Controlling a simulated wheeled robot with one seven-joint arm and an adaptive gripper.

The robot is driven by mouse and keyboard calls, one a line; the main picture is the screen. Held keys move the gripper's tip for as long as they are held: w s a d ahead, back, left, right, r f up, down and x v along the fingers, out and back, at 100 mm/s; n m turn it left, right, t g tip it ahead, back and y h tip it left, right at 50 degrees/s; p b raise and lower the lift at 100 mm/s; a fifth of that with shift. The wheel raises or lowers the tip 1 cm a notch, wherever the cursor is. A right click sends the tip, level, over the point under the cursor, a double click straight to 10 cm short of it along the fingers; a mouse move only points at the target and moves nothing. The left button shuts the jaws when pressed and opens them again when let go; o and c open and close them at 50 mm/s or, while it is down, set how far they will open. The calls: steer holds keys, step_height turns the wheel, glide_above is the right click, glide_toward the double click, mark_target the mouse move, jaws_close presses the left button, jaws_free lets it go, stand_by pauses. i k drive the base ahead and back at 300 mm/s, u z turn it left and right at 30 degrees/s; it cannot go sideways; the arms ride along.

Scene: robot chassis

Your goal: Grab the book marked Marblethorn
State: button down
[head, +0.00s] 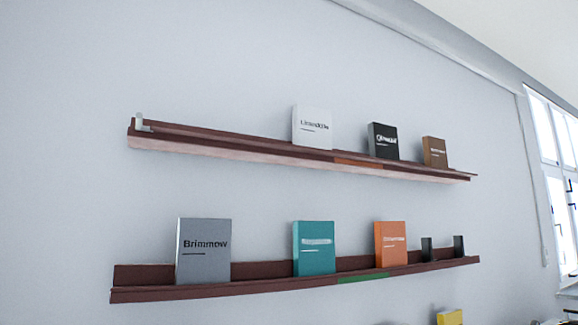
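Books stand upright on two wall shelves in the head view. The upper shelf (230,143) holds a white book (313,130), a black book (383,145) and a brown book (434,153); their titles are too small to read surely. The lower shelf (220,290) holds a grey book (203,262) that reads Brimmow, a teal book (314,262) with a blurred pale title, and an orange book (391,258) with an unclear title. I cannot make out Marblethorn on any cover. My gripper is not in view.
A small white upright piece (139,121) stands at the upper shelf's left end. Two dark bookends (458,247) stand at the lower shelf's right end. A yellow object (449,318) is cut off at the bottom. Windows (562,170) are at the right. Wide gaps separate the books.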

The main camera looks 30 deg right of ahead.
mark_target(435, 151)
steer(key=u, duration=1.5)
steer(key=k, duration=1.3)
steer(key=z, duration=2.65)
steer(key=i, duration=0.5)
steer(key=z, duration=0.05)
